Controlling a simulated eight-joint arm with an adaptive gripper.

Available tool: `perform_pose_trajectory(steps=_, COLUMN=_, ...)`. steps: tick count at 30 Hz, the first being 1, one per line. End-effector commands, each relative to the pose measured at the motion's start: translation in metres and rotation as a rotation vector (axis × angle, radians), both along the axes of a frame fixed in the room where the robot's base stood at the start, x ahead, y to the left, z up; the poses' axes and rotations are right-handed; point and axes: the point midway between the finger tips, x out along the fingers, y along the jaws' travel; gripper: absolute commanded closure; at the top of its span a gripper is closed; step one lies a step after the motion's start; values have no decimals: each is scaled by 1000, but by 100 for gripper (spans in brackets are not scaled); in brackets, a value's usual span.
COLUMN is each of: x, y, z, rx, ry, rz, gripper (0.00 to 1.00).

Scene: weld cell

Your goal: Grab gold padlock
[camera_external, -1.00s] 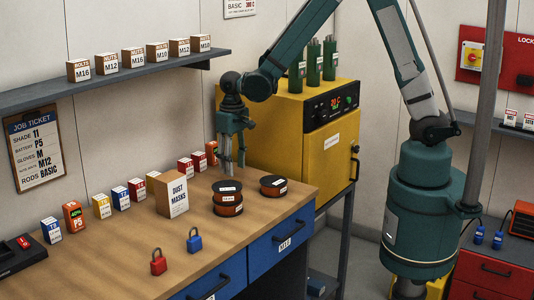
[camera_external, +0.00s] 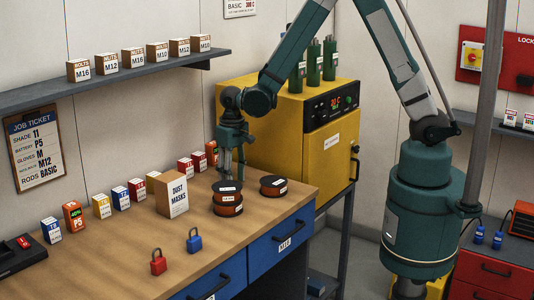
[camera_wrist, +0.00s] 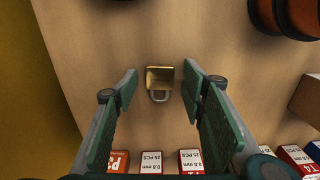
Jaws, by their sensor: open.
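The gold padlock (camera_wrist: 160,78) lies on the wooden bench top in the wrist view, with its grey shackle toward the bottom of the picture. My gripper (camera_wrist: 160,85) is open, with its two green fingers to the left and right of the padlock. I cannot tell how far above the bench the fingertips are. In the external view my gripper (camera_external: 231,175) points down at the back of the bench, behind the stacked wire spools (camera_external: 228,198). The padlock is hidden there.
A box of dust masks (camera_external: 172,195) stands left of the spools, and another spool (camera_external: 273,187) lies to the right. A yellow oven (camera_external: 260,130) stands behind. Small boxes (camera_external: 121,196) line the wall. Red (camera_external: 158,262) and blue (camera_external: 194,240) padlocks sit near the front.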

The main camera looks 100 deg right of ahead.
Motion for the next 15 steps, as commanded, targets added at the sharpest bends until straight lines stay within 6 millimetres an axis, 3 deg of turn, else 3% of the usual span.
perform_pose_trajectory(steps=10, x=0, y=0, z=0, rx=0, ry=0, rz=0, gripper=59)
perform_pose_trajectory(steps=15, x=0, y=0, z=0, rx=0, ry=0, rz=0, gripper=81)
